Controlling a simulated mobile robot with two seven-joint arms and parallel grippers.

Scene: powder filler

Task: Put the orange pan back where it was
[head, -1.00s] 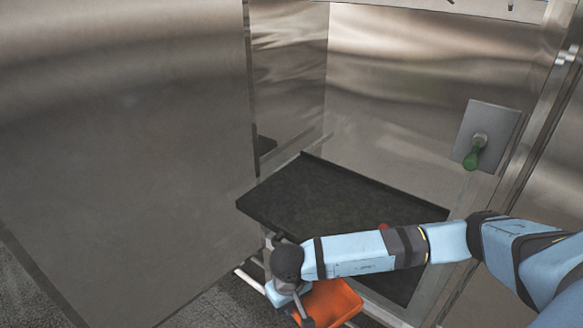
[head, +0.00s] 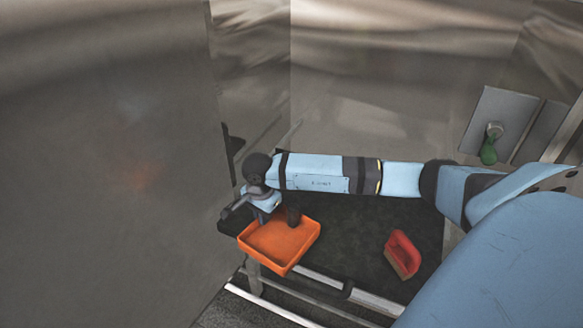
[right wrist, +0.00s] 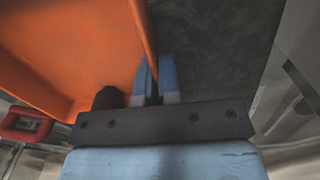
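The orange pan (head: 283,250) is a shallow square tray, open side up, at the front left of the dark table top. It overlaps the table's front edge in the head view; whether it touches the table I cannot tell. My right gripper (head: 266,214) is at the pan's back-left side. In the right wrist view, the pan (right wrist: 75,45) fills the upper left, and the blue fingers of my right gripper (right wrist: 154,78) are closed on its thin wall. My left gripper is not in view.
The dark table (head: 350,235) has a red brush-like item (head: 402,252) towards its right. Metal rails (head: 320,280) run along the front. Steel walls stand left and behind, and a panel with a green handle (head: 489,150) is at the right. The middle of the table is bare.

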